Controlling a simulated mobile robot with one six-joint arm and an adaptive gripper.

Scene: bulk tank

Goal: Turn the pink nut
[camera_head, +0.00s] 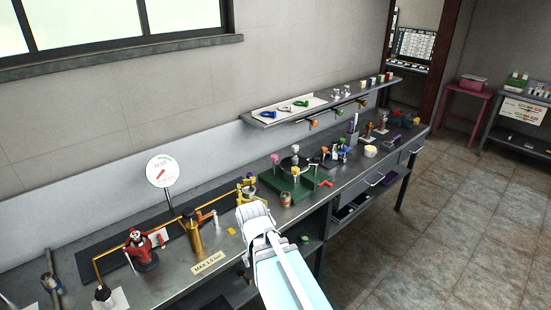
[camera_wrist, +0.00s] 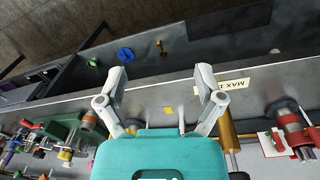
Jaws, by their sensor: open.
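A small pink piece (camera_head: 274,158), which may be the pink nut, stands at the left back corner of a green stand (camera_head: 290,188) on the bench. It is too small for me to make out its shape. My gripper (camera_head: 252,212) is over the bench's front part, nearer the camera than the green stand and apart from it. In the wrist view my gripper (camera_wrist: 162,78) is open, its two fingers wide apart with nothing between them. The green stand shows at the left of the wrist view (camera_wrist: 57,127); I cannot make out the pink piece there.
A brass cylinder (camera_head: 194,238) with yellow pipes and a round gauge (camera_head: 163,170) stand left of my gripper. A red device (camera_head: 140,248) is farther left. An orange-brown can (camera_head: 285,199) stands near the bench edge. A wall shelf (camera_head: 325,103) hangs above.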

